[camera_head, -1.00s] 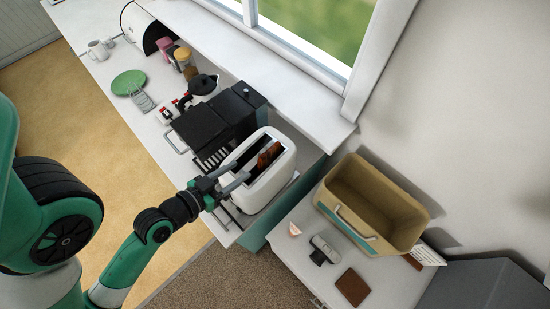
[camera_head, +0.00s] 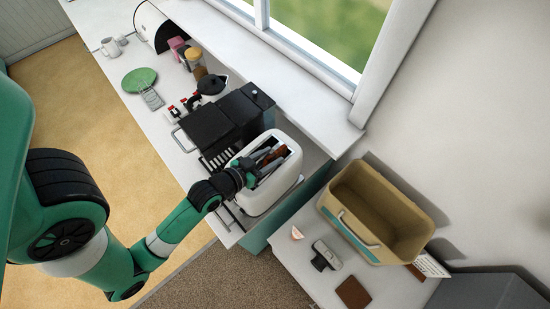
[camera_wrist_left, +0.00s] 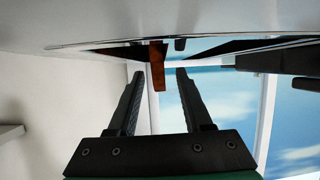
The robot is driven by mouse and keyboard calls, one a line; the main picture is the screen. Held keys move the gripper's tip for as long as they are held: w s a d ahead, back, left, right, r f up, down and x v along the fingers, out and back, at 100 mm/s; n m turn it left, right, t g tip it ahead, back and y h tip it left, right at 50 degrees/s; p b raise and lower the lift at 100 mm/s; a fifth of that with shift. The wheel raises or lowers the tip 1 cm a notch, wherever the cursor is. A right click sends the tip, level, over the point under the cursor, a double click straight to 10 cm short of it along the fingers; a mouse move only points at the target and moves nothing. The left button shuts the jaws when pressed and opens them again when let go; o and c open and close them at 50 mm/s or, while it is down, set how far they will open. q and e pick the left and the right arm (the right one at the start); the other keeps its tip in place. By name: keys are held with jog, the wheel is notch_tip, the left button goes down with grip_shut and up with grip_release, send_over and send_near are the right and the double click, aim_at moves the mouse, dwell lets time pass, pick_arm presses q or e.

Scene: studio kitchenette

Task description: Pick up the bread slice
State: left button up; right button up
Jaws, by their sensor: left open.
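The bread slice (camera_head: 276,153) is brown and sticks up from the top slot of the white toaster (camera_head: 265,197) at the counter's end. It also shows in the left wrist view (camera_wrist_left: 157,66), lined up between the two fingertips. My left gripper (camera_head: 268,160) reaches over the toaster from the left, with its fingers close to the slice. In the left wrist view my left gripper (camera_wrist_left: 161,73) is open, with a gap on both sides of the slice. The slice's lower part is hidden in the toaster. My right gripper is not in view.
A black coffee machine (camera_head: 216,122) stands close behind the toaster. A green plate (camera_head: 138,80), a wire rack (camera_head: 152,98) and a moka pot (camera_head: 211,85) lie farther along. A tan cooler box (camera_head: 343,231), a camera (camera_head: 324,256) and a brown notebook (camera_head: 353,292) are on the lower surface at right.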

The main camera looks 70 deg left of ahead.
pick_arm(q)
jog(key=shift+w+a+f, duration=0.1)
jog(key=shift+w+a, duration=0.05)
jog(key=shift+w, duration=0.05)
grip_shut()
dwell(0.3)
notch_tip(320, 180, up, 10)
jog(key=p, duration=0.2)
jog(key=shift+p, duration=0.35)
